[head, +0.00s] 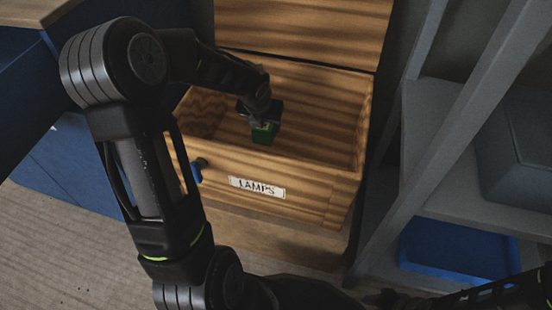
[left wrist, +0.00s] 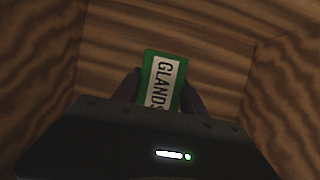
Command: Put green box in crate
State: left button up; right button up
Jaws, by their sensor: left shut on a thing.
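The green box (head: 264,134) is in the head view, inside the wooden crate (head: 330,178), which has a paper label reading LAMPS on its front. My left gripper (head: 262,122) reaches down into the crate and is shut on the box. In the left wrist view the green box (left wrist: 163,80) shows a white label reading GLANDS between the two dark fingers. Wooden walls and floor surround it there. I cannot tell whether the box touches the crate floor. My right gripper does not show clearly; only part of a dark arm is at the lower right.
The crate's lid (head: 305,30) stands raised at the back. A grey shelf rack (head: 470,130) is close on the right, with a grey bin (head: 520,150) and a blue tray (head: 455,250). Blue cabinets (head: 75,165) are at the left.

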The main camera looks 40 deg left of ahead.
pick_arm(q)
jog(key=shift+f, duration=0.1)
notch_tip(320, 180, down, 6)
jog(key=b, duration=0.3)
jog(key=shift+r+b, duration=0.25)
jog(key=shift+b, duration=0.1)
jog(key=shift+f, duration=0.35)
notch_tip(320, 180, down, 4)
jog(key=b, duration=0.3)
jog(key=shift+r, duration=0.2)
jog(key=shift+f, duration=0.1)
